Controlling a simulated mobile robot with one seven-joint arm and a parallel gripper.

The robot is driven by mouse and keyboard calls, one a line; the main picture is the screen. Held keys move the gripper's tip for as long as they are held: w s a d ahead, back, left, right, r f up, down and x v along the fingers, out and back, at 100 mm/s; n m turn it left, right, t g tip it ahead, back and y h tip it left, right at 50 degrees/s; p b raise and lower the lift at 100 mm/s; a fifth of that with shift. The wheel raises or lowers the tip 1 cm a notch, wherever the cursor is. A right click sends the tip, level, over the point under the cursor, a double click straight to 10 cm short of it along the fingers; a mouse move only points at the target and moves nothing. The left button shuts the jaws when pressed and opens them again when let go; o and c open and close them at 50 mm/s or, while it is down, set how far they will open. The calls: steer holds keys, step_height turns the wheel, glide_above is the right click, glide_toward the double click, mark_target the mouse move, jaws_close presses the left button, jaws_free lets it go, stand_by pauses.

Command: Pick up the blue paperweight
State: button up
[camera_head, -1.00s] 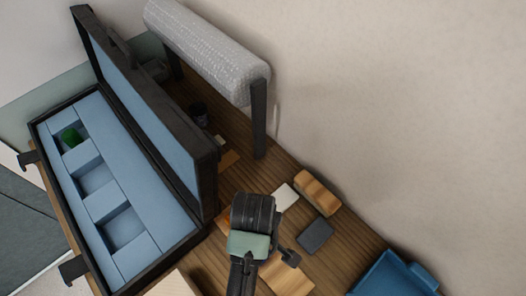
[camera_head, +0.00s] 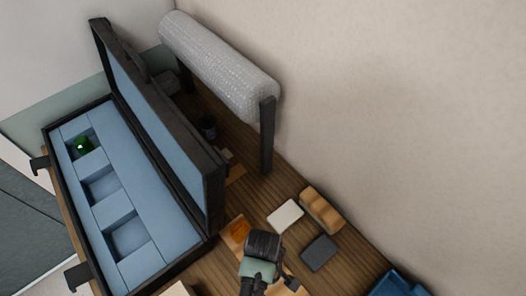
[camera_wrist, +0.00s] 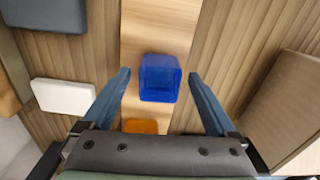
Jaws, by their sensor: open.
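The blue paperweight (camera_wrist: 160,78) is a glossy, translucent, squarish block on a light wooden board (camera_wrist: 158,27) in the wrist view. My gripper (camera_wrist: 160,75) is open, with one finger to the left of the paperweight and one to the right. Gaps show between the fingers and the block, and nothing is held. In the head view my gripper (camera_head: 262,250) is over the table, and the paperweight is hidden there by my arm.
An orange piece (camera_wrist: 140,127) lies close to the paperweight on the board; it also shows in the head view (camera_head: 240,230). A white block (camera_head: 285,215), a dark block (camera_head: 319,252) and a wooden block (camera_head: 322,209) lie nearby. An open foam-lined case (camera_head: 165,225) holds a green piece (camera_head: 82,146).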

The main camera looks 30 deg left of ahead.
steer(key=shift+c, duration=0.3)
jaws_close()
steer(key=shift+r, duration=0.1)
